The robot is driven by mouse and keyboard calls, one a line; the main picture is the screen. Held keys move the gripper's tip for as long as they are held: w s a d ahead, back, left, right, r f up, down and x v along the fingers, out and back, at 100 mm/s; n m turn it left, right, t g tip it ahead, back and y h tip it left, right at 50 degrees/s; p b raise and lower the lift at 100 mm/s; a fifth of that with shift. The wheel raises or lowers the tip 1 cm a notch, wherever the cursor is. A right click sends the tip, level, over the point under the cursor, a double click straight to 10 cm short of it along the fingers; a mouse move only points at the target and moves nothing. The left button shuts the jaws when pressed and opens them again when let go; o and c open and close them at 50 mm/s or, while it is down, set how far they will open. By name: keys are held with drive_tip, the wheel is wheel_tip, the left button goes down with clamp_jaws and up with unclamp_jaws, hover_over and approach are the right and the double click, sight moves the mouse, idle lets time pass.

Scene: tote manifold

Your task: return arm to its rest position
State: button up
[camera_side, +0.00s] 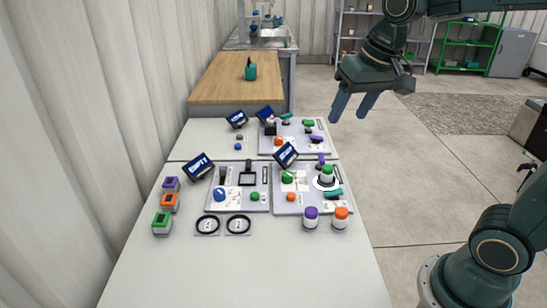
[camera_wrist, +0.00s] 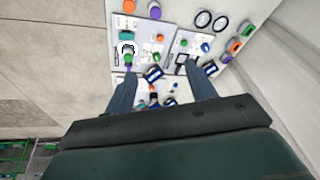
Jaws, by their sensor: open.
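My gripper (camera_side: 354,106) hangs in the air beyond the right edge of the white table (camera_side: 160,262), above the far part of the table's height. Its two blue-grey fingers are spread apart with nothing between them. In the wrist view my gripper (camera_wrist: 157,85) shows its fingers apart at left and right, with the boards on the table seen beyond them.
Boards (camera_side: 252,205) with knobs, levers and small screens cover the table's middle. A purple-capped jar (camera_side: 311,217) and an orange-capped jar (camera_side: 341,218) stand near its right edge. Two black rings (camera_side: 207,225) lie in front. A wooden counter (camera_side: 222,80) stands behind.

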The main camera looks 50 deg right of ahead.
drive_tip(key=s+a+f+n+t, duration=0.1)
drive_tip(key=s+n, duration=0.1)
drive_tip(key=s, duration=0.4)
drive_tip(key=s+a+f+n, duration=0.1)
drive_tip(key=s, duration=0.6)
drive_tip(key=shift+s+f+n+t, duration=0.25)
drive_tip(key=shift+f+n+t, duration=0.1)
drive_tip(key=shift+n+t, duration=0.05)
